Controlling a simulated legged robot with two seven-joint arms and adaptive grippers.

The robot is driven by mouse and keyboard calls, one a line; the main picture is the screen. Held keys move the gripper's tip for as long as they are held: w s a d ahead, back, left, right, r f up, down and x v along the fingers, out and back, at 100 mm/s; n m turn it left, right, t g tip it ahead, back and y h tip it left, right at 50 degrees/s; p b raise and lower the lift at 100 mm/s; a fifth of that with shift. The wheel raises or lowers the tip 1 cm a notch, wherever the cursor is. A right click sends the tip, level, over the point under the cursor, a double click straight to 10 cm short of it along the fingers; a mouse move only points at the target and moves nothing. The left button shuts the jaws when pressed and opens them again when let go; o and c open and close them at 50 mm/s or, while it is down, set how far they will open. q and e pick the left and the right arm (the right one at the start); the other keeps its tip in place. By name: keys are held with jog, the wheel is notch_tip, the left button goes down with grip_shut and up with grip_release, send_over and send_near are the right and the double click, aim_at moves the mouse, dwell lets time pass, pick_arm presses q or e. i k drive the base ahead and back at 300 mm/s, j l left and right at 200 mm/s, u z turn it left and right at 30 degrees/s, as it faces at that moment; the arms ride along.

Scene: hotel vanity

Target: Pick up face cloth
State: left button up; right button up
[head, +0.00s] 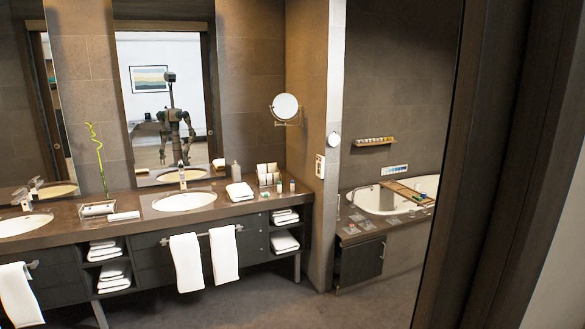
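A folded white cloth (240,191) lies on the dark vanity counter, right of the middle sink. A smaller, flatter white cloth (123,216) lies on the counter left of that sink. I cannot tell which of them is the face cloth. Neither of my grippers shows directly in the head view. My body appears only as a small dark reflection in the mirror, where the gripper state is too small to tell.
The vanity counter (60,231) holds the middle sink (184,201), another sink at left, a green plant and bottles. Towels (187,262) hang in front; folded towels fill shelves. A bathtub (375,199) is at right. A dark door frame (470,150) stands close at right. The floor ahead is clear.

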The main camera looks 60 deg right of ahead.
aim_at(133, 214)
jog(key=i+l+z, duration=0.25)
jog(key=i+z, duration=0.2)
jog(key=i+l+z, duration=0.1)
jog(key=i+z, duration=0.75)
jog(key=i+j+z, duration=0.3)
jog(key=i+z, duration=0.15)
jog(key=i, duration=0.05)
